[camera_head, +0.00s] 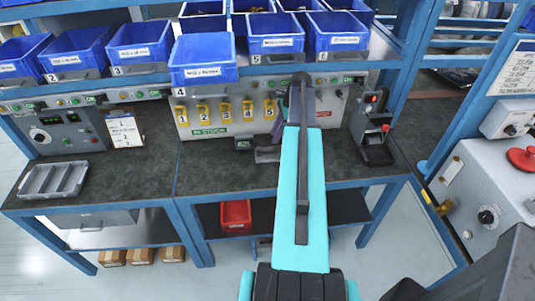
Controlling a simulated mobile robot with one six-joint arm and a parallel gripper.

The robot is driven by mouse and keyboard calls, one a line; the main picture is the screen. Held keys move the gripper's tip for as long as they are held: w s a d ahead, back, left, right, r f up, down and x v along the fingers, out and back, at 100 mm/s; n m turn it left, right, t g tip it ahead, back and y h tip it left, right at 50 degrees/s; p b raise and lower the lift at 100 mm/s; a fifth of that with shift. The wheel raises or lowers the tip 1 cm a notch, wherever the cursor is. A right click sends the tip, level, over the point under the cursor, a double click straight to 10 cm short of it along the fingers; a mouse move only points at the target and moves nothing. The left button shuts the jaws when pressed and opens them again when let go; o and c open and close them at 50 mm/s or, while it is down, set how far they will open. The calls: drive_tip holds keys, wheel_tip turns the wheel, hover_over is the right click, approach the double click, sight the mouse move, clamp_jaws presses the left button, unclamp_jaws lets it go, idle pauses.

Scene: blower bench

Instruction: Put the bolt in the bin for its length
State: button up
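No bolt can be made out in the head view. A row of blue labelled bins stands on the shelf above the bench: the first bin (22,56) at far left, bin 2 (76,53), bin 3 (140,46), bin 4 (203,60), and two more, one (275,36) and bin 6 (338,34), to the right. Bin 4 sits lower and further forward than its neighbours. The label lengths are too small to read surely. My turquoise arm reaches over the bench. My gripper is mostly hidden behind its far end, and its fingers cannot be made out.
A grey divided tray (54,180) lies on the left bench. Yellow numbered holders (225,112) line the back panel. A stand with a red part (376,145) is right of my arm. A red bin (235,214) sits on the lower shelf. The bench middle-left is clear.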

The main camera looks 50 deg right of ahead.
sight(267, 151)
drive_tip(key=b+x, duration=0.3)
drive_tip(key=x, duration=0.2)
drive_tip(key=shift+f, duration=0.25)
drive_tip(key=shift+b+x, duration=0.45)
drive_tip(key=shift+x, duration=0.8)
drive_tip(key=shift+a, duration=0.1)
clamp_jaws()
drive_tip(key=shift+r+p, duration=2.5)
drive_tip(key=shift+r, duration=1.1)
